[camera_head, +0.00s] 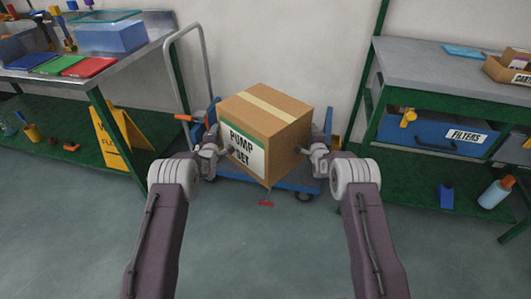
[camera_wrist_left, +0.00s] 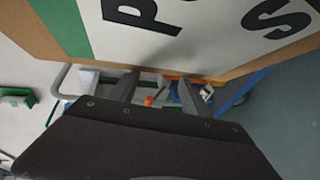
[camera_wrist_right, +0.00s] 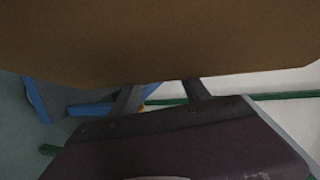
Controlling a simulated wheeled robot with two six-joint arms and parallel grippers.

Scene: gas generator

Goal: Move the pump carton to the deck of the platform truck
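The pump carton (camera_head: 262,115), a brown box with tan tape and a green-and-white "PUMP SET" label, is between my two grippers, turned with one corner toward me. My left gripper (camera_head: 226,150) is at its labelled left face; my right gripper (camera_head: 303,150) is at its right side. In the left wrist view the carton (camera_wrist_left: 75,25) lies just past two spread, empty fingers. In the right wrist view the carton (camera_wrist_right: 160,40) fills the top, with fingers also apart. The platform truck's blue deck (camera_head: 290,182) is below and behind; I cannot tell whether the carton touches it.
The truck's grey handle (camera_head: 207,65) rises at the left. A yellow floor sign (camera_head: 112,140) stands by the left bench (camera_head: 95,75). A bench (camera_head: 425,70) with a blue "FILTERS" drawer (camera_head: 435,135) is at right. A small red item (camera_head: 266,203) is near the deck's front.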

